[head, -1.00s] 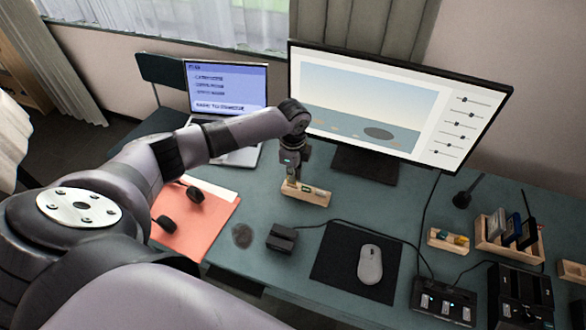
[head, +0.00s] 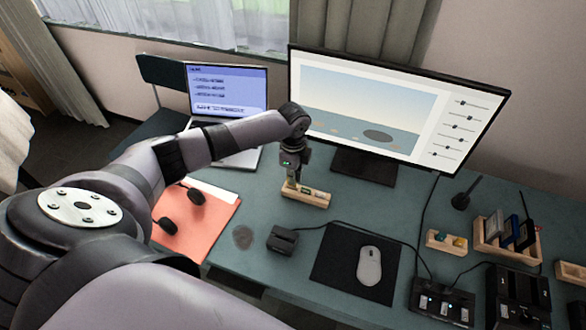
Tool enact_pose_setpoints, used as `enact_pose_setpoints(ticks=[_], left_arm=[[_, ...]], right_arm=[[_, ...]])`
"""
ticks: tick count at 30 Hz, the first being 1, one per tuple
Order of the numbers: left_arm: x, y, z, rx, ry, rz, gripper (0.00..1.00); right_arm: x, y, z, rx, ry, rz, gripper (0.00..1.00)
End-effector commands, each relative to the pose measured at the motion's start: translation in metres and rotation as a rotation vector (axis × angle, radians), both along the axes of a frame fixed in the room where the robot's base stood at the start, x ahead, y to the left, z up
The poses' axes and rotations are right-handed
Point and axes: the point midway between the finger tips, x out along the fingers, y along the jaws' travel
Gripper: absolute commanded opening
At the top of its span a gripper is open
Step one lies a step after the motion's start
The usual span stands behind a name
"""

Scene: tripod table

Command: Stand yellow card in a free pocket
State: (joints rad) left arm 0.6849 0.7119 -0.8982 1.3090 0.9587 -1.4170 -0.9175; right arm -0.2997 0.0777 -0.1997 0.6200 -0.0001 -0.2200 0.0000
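My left gripper (head: 292,184) points down at the left part of a light wooden holder (head: 318,203) on the desk, in front of the monitor. Its fingertips are small and partly merge with the holder, so I cannot tell whether they are open or shut, or hold anything. Small greenish and pale pieces show in the top of this holder. No yellow card can be clearly made out there. My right gripper is not in view.
A wooden rack (head: 492,250) with several upright dark, blue and grey cards stands at the right. The monitor (head: 370,100) and laptop (head: 228,92) are behind. A black dock (head: 283,240), mouse (head: 369,266) on a mat, cables and headphones on a red folder (head: 205,222) surround the holder.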

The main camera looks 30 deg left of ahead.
Motion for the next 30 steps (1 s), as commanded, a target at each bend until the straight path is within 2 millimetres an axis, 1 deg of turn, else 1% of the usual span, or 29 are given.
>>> enact_pose_setpoints(ticks=[12,21,30], left_arm=[[0.0002,0.0003,-0.0001,0.000,-0.001,0.001,0.00],[0.0003,0.0007,0.0008,0.000,-0.001,0.002,0.00],[0.0004,0.0006,-0.0003,0.000,-0.001,0.001,0.00]], right_arm=[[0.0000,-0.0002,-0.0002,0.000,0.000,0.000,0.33],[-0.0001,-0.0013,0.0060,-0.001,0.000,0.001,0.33],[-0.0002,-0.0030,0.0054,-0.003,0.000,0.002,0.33]])
